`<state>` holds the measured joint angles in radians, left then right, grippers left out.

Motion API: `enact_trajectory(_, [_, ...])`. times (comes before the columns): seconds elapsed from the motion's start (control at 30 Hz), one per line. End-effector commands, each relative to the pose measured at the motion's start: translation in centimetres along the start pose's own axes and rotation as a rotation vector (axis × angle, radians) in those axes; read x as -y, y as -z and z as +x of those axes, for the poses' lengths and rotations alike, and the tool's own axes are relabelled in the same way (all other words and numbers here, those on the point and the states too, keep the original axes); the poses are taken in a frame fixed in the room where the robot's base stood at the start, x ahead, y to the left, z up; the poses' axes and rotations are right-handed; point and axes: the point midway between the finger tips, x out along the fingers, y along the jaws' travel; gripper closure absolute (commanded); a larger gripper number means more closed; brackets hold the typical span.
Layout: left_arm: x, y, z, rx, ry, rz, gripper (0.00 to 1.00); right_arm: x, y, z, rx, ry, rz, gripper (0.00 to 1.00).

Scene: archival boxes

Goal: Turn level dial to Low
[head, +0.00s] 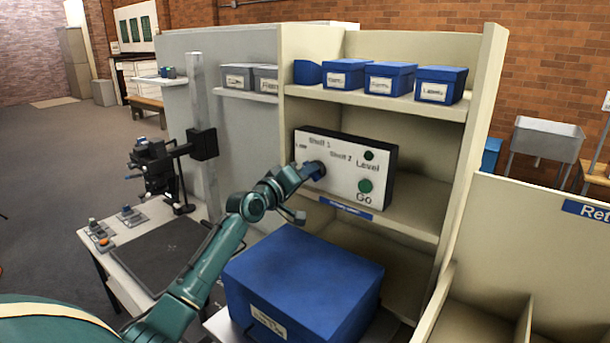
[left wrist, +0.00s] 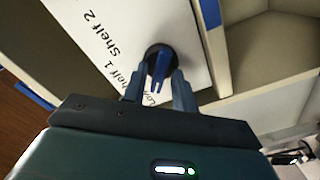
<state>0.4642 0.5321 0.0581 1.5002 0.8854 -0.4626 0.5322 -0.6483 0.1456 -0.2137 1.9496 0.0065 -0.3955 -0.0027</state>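The white control panel (head: 345,165) stands on the middle shelf, marked Low, Shelf 1, Shelf 2, Level and Go. The level dial is at its left, a dark round base (left wrist: 161,54) with a blue handle (left wrist: 159,70) in the left wrist view. My left gripper (head: 312,170) is at the dial and hides most of it in the head view. In the left wrist view its fingers (left wrist: 158,88) stand apart on either side of the blue handle, with gaps showing. The handle's end lies near the Low label, which is partly hidden by a finger. My right gripper is out of view.
Small blue boxes (head: 390,78) line the upper shelf (head: 400,103). A green Go button (head: 365,186) and a dark green round part (head: 369,155) are on the panel, right of the dial. A camera stand (head: 198,110) is at left.

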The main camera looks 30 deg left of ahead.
Motion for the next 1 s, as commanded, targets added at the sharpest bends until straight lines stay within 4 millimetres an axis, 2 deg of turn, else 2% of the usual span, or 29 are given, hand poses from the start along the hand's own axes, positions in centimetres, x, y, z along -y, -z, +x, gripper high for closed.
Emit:
enact_trajectory(0.3, [0.0, 0.0, -0.1, 0.0, 0.0, 0.003, 0.65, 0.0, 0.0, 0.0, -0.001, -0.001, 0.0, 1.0])
enact_trajectory(0.47, [0.1, -0.1, -1.2, 0.001, 0.0, 0.003, 0.65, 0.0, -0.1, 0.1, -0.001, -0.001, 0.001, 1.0])
enact_trajectory(0.57, [0.1, -0.1, -2.8, 0.001, 0.0, 0.004, 0.65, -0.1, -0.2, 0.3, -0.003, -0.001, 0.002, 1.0])
enact_trajectory(0.9, [0.2, -0.2, -10.1, 0.001, 0.001, 0.004, 0.65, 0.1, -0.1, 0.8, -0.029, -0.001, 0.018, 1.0])
enact_trajectory(1.0, [0.2, -0.2, -11.6, 0.001, 0.001, 0.003, 0.65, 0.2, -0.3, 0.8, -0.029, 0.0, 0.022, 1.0])
